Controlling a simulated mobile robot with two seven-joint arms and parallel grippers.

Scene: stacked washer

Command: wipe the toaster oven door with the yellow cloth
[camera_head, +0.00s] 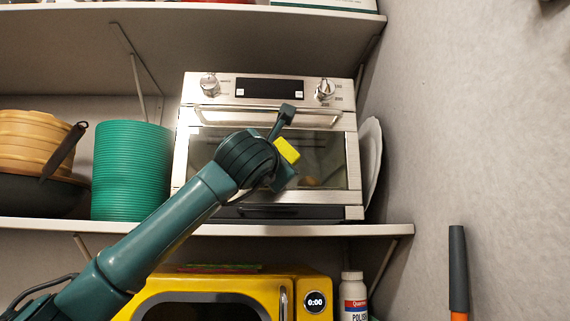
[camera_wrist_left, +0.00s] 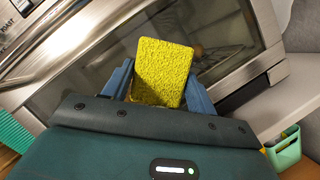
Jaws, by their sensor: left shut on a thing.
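The silver toaster oven (camera_head: 184,154) stands on the middle shelf with its door (camera_head: 336,160) closed and its handle (camera_head: 310,118) across the top of the door. My left gripper (camera_head: 284,162) is in front of the door's glass. It is shut on the yellow cloth (camera_head: 287,151), which looks like a small textured block in the left wrist view (camera_wrist_left: 162,72). The cloth lies close over the door glass (camera_wrist_left: 225,40); I cannot tell whether it touches. My left wrist hides part of the door. My right gripper is not in view.
A stack of green plates (camera_head: 130,172) and brown bowls (camera_head: 28,145) stand left of the oven. White plates (camera_head: 371,160) lean at its right, near the wall. A yellow microwave (camera_head: 230,284) and a white bottle (camera_head: 353,296) are below the shelf (camera_head: 385,230).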

